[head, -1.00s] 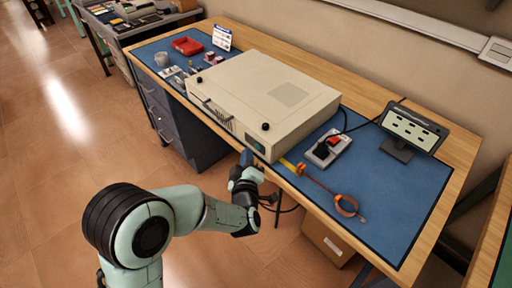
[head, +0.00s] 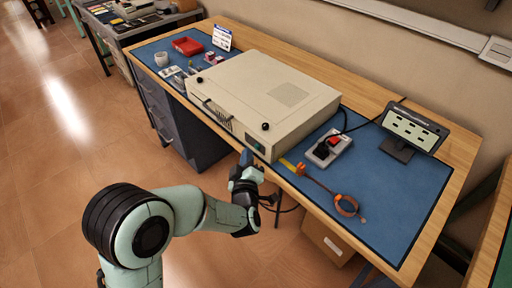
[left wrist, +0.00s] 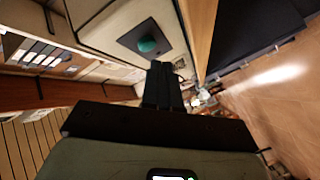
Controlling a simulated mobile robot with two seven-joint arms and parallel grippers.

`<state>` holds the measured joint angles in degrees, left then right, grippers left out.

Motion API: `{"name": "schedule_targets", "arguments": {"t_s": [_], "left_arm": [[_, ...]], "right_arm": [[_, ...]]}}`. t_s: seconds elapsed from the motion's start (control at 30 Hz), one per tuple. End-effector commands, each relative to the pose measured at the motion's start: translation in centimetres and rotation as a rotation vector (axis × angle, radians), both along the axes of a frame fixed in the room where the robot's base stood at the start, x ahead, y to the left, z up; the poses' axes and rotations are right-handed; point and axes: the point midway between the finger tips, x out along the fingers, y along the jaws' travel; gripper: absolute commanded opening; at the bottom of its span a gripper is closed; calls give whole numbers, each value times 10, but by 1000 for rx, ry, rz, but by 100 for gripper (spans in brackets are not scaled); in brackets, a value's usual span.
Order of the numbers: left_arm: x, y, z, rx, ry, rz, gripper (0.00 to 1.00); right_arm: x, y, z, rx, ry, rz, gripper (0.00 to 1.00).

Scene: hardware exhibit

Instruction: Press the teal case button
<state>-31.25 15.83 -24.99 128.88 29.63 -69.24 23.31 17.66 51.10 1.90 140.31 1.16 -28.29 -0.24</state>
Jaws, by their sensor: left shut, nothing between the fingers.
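The teal button (left wrist: 147,44) is a round dome on a dark square plate (left wrist: 128,40) on the front of the beige case. In the head view the plate shows as a small dark panel (head: 254,143) at the case's near right corner. The beige case (head: 232,90) lies flat on the blue mat. My left gripper (head: 246,157) is shut and empty, just in front of and below that panel. In the left wrist view its closed fingertips (left wrist: 160,68) sit just below the button, with a gap seeming to remain. My right gripper is not in view.
A red tray (head: 187,46) and small parts are at the far left. The bench edge (head: 290,186) runs beside my gripper.

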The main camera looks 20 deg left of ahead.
Motion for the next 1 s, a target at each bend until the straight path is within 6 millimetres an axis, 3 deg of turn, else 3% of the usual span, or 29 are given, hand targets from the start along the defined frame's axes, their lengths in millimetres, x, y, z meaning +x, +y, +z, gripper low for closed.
{"name": "schedule_targets", "arguments": {"t_s": [1.0], "left_arm": [[12, -5, 0, 0, 0, 0, 0]], "right_arm": [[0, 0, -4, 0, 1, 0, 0]]}}
